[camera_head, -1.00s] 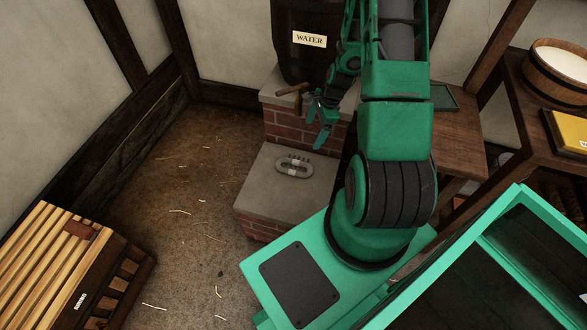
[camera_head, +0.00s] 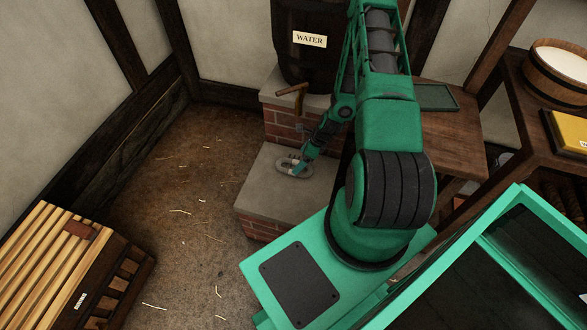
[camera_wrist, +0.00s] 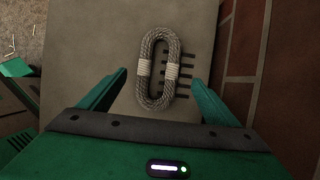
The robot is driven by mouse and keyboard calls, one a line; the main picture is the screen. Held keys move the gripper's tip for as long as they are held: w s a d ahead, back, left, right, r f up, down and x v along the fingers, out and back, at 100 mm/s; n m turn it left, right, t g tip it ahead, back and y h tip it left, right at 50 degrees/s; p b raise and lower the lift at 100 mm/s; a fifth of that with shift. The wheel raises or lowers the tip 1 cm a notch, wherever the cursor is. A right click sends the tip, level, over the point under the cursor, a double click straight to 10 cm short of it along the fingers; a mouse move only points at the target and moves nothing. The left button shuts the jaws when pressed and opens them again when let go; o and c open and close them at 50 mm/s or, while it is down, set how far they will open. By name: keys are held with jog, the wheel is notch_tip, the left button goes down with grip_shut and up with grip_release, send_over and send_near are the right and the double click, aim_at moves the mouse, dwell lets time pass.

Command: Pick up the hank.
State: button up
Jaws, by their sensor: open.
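The hank (camera_head: 292,165) is a grey rope loop with two pale bindings. It lies flat on the lower stone-topped step (camera_head: 262,190). In the wrist view the hank (camera_wrist: 148,70) lies ahead of and between the two fingers of my gripper (camera_wrist: 150,90), over dark slots in the slab. My gripper (camera_head: 298,168) is open, pointing down close to the hank. In the head view it covers the hank's right part. I cannot tell whether the fingers touch it; in the wrist view there is a gap on each side.
A brick wall face (camera_wrist: 245,60) rises close on the right in the wrist view. A dark water barrel (camera_head: 310,65) with a wooden tap (camera_head: 292,90) stands on the higher brick step. A slatted wooden crate (camera_head: 60,265) is at the left. The floor (camera_head: 180,200) between is clear apart from straw.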

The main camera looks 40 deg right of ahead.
jog(key=shift+x, duration=2.65)
jog(key=shift+w+a, duration=0.1)
jog(key=shift+a, duration=0.05)
jog(key=c, duration=1.3)
jog(key=shift+r, duration=0.2)
notch_tip(320, 180, up, 4)
jog(key=s+a+r, duration=0.1)
jog(key=a+r, duration=0.1)
jog(key=a, duration=0.1)
jog(key=s+a+r, duration=0.2)
jog(key=a, duration=0.2)
jog(key=s+a+r, duration=0.2)
jog(key=a, duration=0.1)
jog(key=shift+a+r, duration=0.25)
jog(key=shift+r, duration=0.1)
